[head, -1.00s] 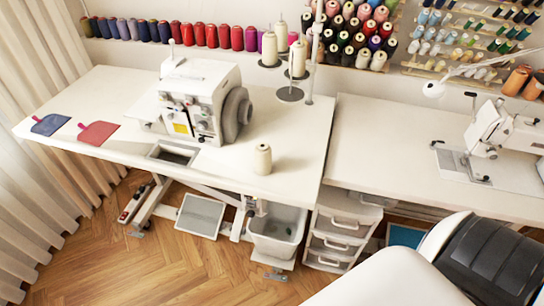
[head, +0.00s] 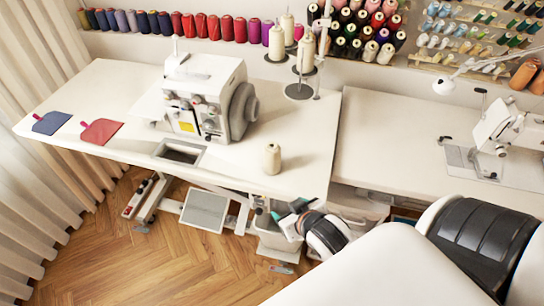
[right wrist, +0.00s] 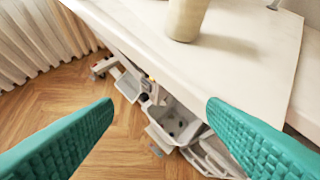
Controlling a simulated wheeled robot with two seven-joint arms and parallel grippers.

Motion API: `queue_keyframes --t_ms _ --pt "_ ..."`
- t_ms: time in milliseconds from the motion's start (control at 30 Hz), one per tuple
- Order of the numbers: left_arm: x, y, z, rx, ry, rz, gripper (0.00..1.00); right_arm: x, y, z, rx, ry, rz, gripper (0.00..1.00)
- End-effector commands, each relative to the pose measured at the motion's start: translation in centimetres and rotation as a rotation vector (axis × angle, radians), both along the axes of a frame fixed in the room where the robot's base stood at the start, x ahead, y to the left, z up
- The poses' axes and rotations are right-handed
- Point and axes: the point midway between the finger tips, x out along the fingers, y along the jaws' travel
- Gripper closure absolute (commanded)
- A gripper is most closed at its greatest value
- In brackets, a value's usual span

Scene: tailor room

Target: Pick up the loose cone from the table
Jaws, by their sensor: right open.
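The loose cone (head: 272,159) is cream-coloured and stands upright on the white table (head: 110,85), near its front right edge. Its lower part also shows at the top of the right wrist view (right wrist: 187,18). My right gripper (head: 292,212) is in front of the table edge, below and slightly right of the cone in the head view. In the right wrist view its two green fingers (right wrist: 160,135) are wide apart with nothing between them, and the cone is beyond them. My left gripper is not in view.
A white overlock machine (head: 208,95) stands left of the cone. A thread stand (head: 300,90) with cream cones is behind it. Blue and red fabric pieces (head: 101,131) lie at the table's left. A grey bin (right wrist: 172,122) hangs below the table edge.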

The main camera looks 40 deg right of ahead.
Motion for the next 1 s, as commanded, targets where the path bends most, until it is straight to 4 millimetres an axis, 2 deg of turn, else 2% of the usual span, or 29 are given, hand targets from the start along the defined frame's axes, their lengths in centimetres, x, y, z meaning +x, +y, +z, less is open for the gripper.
queue_keyframes --t_ms 300,600,833,1000 --pt "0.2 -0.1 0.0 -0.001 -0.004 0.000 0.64 3.5 -3.2 1.7 -0.004 -0.290 -0.019 0.34" --pt "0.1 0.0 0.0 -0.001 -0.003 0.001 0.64 5.5 -5.7 4.0 0.026 -0.610 0.062 0.34" --pt "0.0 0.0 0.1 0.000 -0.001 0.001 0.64 6.1 -6.0 5.2 0.056 -0.736 0.130 0.34" --pt "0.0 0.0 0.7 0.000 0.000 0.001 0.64 8.9 -6.0 5.5 0.058 -0.746 0.135 0.34"
